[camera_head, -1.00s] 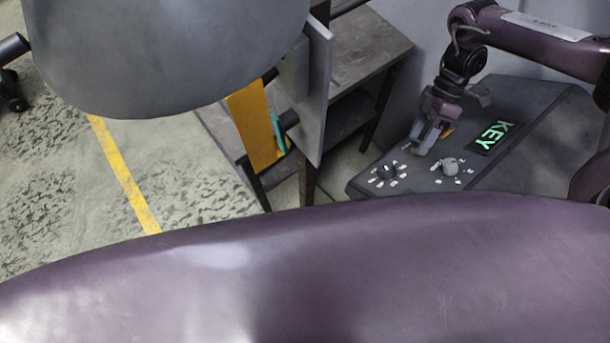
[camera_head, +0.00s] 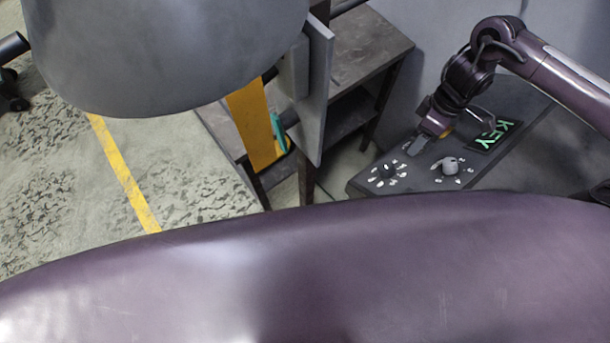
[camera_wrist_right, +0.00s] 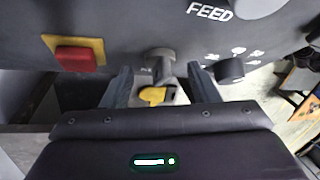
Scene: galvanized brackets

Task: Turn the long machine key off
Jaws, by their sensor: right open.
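In the right wrist view, a grey cylindrical key switch (camera_wrist_right: 160,58) stands out from the dark panel, with a yellow piece (camera_wrist_right: 152,95) at its near end. This looks like the long machine key. My right gripper (camera_wrist_right: 160,82) is open, with one finger on each side of it; I cannot tell whether either finger touches. In the head view, my right gripper (camera_head: 419,146) is low over the console, beside the lit green KEY sign (camera_head: 495,134). It hides most of the key there. My left gripper is not in view.
The console (camera_head: 365,182) has a black knob (camera_head: 387,172) and a grey knob (camera_head: 450,166) with white marks. A red button (camera_wrist_right: 80,57) on a yellow plate is left of the key in the wrist view. A metal table (camera_head: 365,50) stands left of the console.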

